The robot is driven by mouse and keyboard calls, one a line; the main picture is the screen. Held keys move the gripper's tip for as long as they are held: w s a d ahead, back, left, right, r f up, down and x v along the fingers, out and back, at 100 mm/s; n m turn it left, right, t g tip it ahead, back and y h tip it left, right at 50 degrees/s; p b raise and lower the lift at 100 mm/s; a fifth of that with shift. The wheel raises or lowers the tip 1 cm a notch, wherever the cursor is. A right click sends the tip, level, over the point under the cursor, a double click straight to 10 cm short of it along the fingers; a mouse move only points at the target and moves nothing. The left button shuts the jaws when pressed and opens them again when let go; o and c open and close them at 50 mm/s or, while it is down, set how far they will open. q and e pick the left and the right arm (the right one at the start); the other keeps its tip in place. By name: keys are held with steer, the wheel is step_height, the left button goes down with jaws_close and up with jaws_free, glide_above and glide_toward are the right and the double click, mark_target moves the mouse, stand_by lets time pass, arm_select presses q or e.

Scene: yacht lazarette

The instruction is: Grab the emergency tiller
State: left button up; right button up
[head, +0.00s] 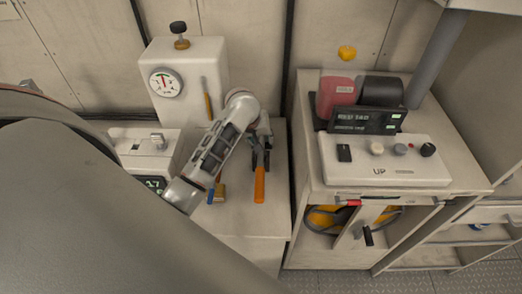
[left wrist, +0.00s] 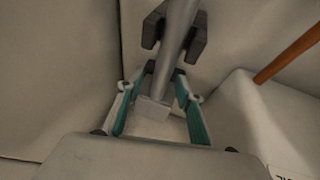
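My left gripper (head: 260,153) is over the counter left of centre in the head view. In the left wrist view, the dark fingertips of my left gripper (left wrist: 175,38) sit on either side of a grey metal bar, which looks like the emergency tiller (left wrist: 176,45), and seem to press on it. Its near end is a pale block close to my palm; its far end is out of that view. In the head view an orange handle (head: 259,186) shows just below the fingers; I cannot tell whether it belongs to the bar. My right gripper is not in view.
A white box with a gauge (head: 166,83) stands behind, with a brown stick (head: 207,102) against it. A small box with a green display (head: 155,184) is at left. At right, a cabinet carries a control panel (head: 385,160), a red object (head: 335,96) and a dark display (head: 366,120).

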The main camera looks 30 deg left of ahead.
arm_select(q)
steer(key=shift+w+f, duration=0.2)
steer(key=shift+f, duration=0.2)
jaws_close()
steer(key=shift+w+r, duration=0.1)
